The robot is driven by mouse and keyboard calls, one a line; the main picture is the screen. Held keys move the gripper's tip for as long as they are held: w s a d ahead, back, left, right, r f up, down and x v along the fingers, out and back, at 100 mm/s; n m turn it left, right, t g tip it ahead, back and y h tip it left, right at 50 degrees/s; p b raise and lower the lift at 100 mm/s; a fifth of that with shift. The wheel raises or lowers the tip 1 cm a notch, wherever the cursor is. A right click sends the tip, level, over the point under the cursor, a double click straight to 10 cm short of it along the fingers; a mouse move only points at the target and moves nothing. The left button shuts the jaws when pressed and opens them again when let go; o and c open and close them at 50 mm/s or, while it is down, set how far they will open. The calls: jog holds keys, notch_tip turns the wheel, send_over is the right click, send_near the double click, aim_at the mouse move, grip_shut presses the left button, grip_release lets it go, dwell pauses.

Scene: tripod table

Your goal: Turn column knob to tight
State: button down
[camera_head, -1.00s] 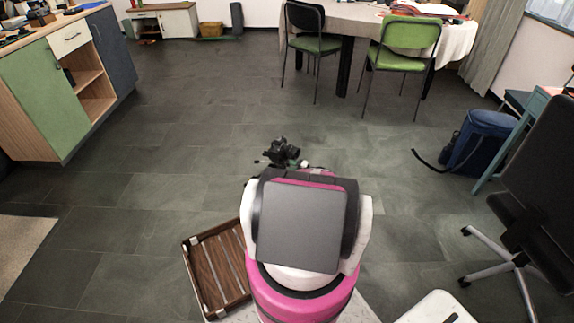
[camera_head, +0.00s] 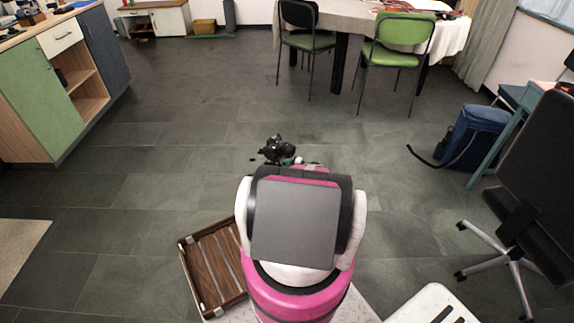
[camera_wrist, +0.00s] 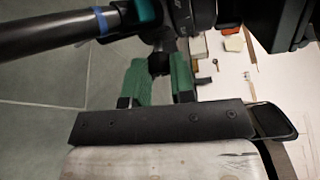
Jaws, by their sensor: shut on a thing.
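In the wrist view my gripper (camera_wrist: 160,70) has two green fingers closed on a small dark part, which appears to be the column knob (camera_wrist: 159,62). The fingers mostly hide the knob, and I cannot tell its turn angle. Black tripod parts are just above it. A dark tube (camera_wrist: 50,34) with a blue band runs in from the upper left. In the head view a black camera-like device (camera_head: 277,150) shows just beyond my pink and white arm. The arm hides my gripper, the knob and most of the tripod there.
A brown slatted wooden tray (camera_head: 213,268) lies left of my body. A white tabletop (camera_wrist: 232,85) with small items shows at the right of the wrist view. An office chair (camera_head: 540,190) and blue bag (camera_head: 474,137) stand at the right. The floor at left centre is clear.

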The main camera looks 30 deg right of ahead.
jog(key=shift+d+r+m+g, duration=0.1)
jog(key=shift+r+m+g, duration=0.05)
jog(key=shift+m+g, duration=1.3)
jog(key=shift+m+h, duration=0.3)
jog(key=shift+m, duration=0.05)
jog(key=c, duration=1)
grip_release()
jog(key=shift+o, duration=0.2)
jog(key=v, duration=1)
jog(key=shift+s+d, duration=0.2)
jog(key=shift+s, duration=0.1)
